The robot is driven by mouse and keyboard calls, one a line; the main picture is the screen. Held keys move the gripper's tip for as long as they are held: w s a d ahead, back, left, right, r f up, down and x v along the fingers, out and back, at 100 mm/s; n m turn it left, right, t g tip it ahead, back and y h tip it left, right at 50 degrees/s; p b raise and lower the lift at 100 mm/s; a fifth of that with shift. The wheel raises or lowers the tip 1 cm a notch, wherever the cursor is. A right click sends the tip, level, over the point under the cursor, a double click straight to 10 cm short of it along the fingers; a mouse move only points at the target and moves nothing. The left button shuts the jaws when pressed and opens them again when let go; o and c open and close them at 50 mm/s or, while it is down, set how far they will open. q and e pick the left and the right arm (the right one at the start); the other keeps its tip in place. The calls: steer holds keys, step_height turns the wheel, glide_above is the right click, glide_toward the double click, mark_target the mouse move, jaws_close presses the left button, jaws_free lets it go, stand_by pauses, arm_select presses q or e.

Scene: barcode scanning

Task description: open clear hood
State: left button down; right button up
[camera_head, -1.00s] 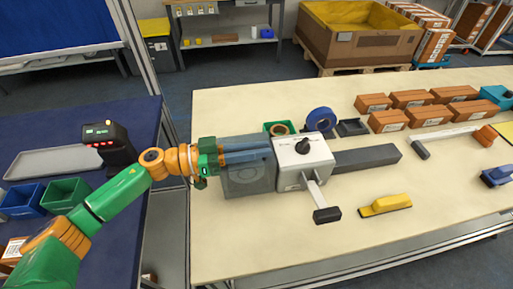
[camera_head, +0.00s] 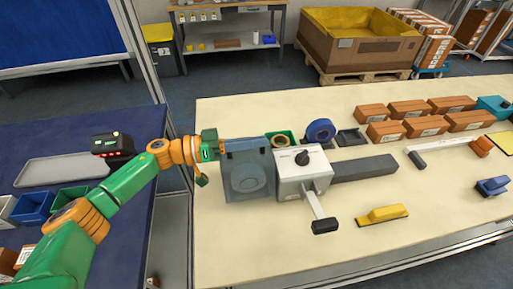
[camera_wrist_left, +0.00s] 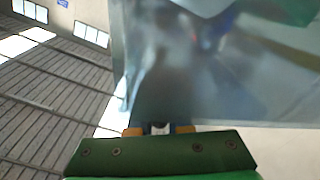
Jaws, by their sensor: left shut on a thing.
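The grey machine (camera_head: 300,176) with a knob on top and a lever in front stands on the cream table. Its clear hood (camera_head: 245,146) is a grey-blue see-through panel at the machine's left end; a round part shows below it. In the left wrist view the hood (camera_wrist_left: 215,85) is a large glassy sheet right in front of the fingers. My left gripper (camera_head: 217,149) is at the hood's left edge, shut on it; its orange fingertips (camera_wrist_left: 160,130) show in the wrist view. The exact grip point is hard to see. My right gripper is out of view.
A green bin (camera_head: 278,138), a blue tape roll (camera_head: 320,131) and several brown boxes (camera_head: 385,131) stand behind the machine. A yellow-handled tool (camera_head: 383,214) lies in front. The table's front left is clear. A scanner-like device (camera_head: 112,146) stands on the blue table at left.

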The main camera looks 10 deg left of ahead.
arm_select(q)
steer(key=shift+w+a+r+n+b, duration=0.1)
steer(key=shift+w+a+n+b, duration=0.1)
steer(key=shift+w+n, duration=0.2)
steer(key=shift+w+a+n+b, duration=0.15)
steer(key=shift+w+n, duration=0.15)
steer(key=shift+w, duration=0.15)
steer(key=shift+w+a+r+n+b, duration=0.1)
steer(key=shift+w+a+n+b, duration=0.05)
steer(key=shift+w+n+b, duration=0.35)
steer(key=shift+w+a+r+n+b, duration=0.1)
steer(key=shift+w+n+b, duration=0.25)
steer(key=shift+w+n, duration=0.2)
steer(key=shift+w, duration=0.1)
steer(key=c, duration=0.9)
jaws_free()
steer(key=b+v, duration=0.2)
steer(key=v, duration=0.4)
steer(key=shift+a+f, duration=0.15)
steer(key=shift+a, duration=0.15)
steer(key=shift+s+a, duration=0.2)
steer(key=shift+a, duration=0.1)
